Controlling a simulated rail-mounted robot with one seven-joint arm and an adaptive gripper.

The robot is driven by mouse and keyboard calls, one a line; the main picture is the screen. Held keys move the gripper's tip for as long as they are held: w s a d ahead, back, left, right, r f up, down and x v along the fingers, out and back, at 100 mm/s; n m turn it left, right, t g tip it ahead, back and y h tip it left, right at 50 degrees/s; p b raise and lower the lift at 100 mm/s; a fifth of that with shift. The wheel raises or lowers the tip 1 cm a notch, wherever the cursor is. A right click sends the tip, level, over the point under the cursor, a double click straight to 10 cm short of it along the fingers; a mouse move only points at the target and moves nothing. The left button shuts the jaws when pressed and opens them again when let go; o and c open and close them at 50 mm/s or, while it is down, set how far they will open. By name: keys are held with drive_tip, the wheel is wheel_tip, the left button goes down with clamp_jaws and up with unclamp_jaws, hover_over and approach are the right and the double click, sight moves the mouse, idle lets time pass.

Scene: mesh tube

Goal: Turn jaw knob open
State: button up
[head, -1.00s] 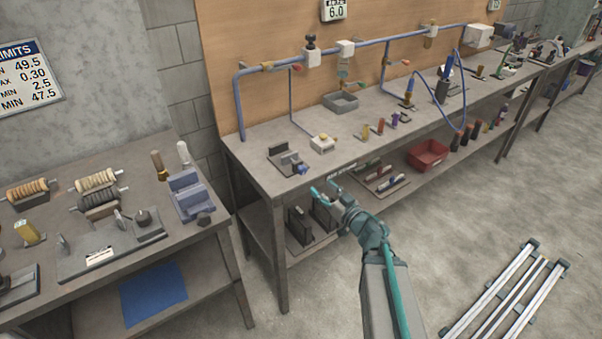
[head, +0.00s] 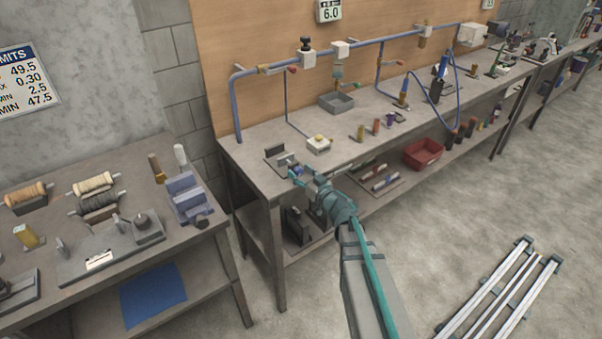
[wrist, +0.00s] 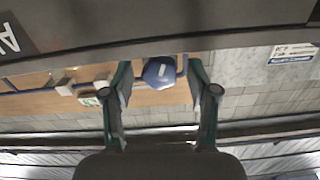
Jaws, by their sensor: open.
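The jaw knob (head: 296,169) is small and blue, on the front of a grey vise-like fixture (head: 274,153) at the near left corner of the long bench. In the wrist view the knob (wrist: 160,72) shows a light mark on its face and lies between my two fingers. My gripper (head: 303,174) is open at the bench's front edge, with its fingertips by the knob. In the wrist view clear gaps show between the knob and both fingers of my gripper (wrist: 159,66). Most of the fixture is hidden in the wrist view.
A white block with a yellow button (head: 319,144) stands just right of the fixture. Blue pipework (head: 270,69) runs along the back panel. A second table (head: 190,250) stands to the left. A red bin (head: 423,153) sits on the lower shelf.

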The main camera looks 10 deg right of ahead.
clamp_jaws()
drive_tip(key=shift+n, duration=0.4)
drive_tip(key=n+b, duration=0.1)
drive_tip(key=n, duration=0.2)
drive_tip(key=shift+f+n, duration=0.1)
drive_tip(key=shift+n, duration=0.2)
drive_tip(key=n+b, duration=0.2)
drive_tip(key=n, duration=0.2)
drive_tip(key=shift+s+a+n, duration=0.1)
drive_tip(key=shift+n, duration=0.3)
unclamp_jaws()
idle(0.3)
